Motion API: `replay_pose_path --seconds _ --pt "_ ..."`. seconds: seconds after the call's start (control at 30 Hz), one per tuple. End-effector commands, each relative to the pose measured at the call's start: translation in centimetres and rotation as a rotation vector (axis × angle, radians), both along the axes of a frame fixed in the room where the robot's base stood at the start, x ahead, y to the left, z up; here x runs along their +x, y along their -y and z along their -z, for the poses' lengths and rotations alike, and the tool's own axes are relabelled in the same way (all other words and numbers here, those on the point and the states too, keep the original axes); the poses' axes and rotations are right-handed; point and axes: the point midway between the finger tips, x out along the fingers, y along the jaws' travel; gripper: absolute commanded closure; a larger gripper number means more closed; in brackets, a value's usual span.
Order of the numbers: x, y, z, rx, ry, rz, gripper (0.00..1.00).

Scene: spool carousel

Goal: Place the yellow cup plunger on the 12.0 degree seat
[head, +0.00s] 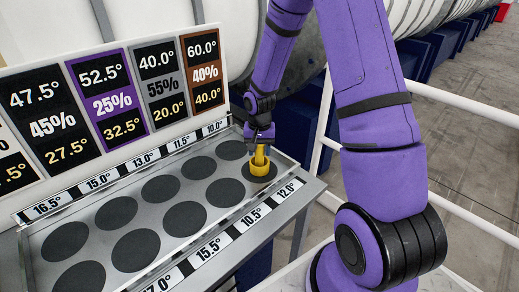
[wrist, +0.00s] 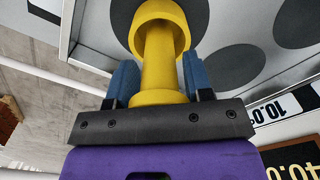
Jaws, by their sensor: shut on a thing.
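The yellow cup plunger (head: 259,167) is upright, its wide end down, at the dark round seat (head: 270,174) beside the 12.0° label (head: 289,188). This seat is at the right end of the tray's front row. My gripper (head: 260,146) is above the tray, shut on the plunger's upper part. In the wrist view, my gripper's blue fingers (wrist: 160,75) flank the yellow stem, and the plunger's wide end (wrist: 160,22) overlaps a dark disc (wrist: 196,12). I cannot tell whether the plunger's underside touches the seat.
The metal tray (head: 226,233) holds two rows of dark round seats, the others visibly empty. A board with angle and percent cards (head: 111,97) stands behind it. A white railing (head: 322,125) is to the right of the tray.

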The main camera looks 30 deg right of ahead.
Motion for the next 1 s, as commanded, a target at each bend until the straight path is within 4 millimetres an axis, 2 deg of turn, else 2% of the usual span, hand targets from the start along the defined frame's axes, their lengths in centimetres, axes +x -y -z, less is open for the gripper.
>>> replay_pose_path --seconds 0.17,0.2,0.3,0.67,0.83,1.0 --pt "0.0 0.0 0.2 0.000 0.000 0.000 0.81" --pt "0.0 0.0 0.3 0.000 0.000 0.000 0.51" --pt "0.0 0.0 0.2 0.000 0.000 0.000 0.28" --pt "0.0 0.0 -0.1 0.000 0.000 0.001 0.28" --pt "0.1 0.1 -2.1 -0.001 0.003 0.003 0.28" --pt "0.1 0.0 -5.4 -0.001 0.004 0.002 0.28"
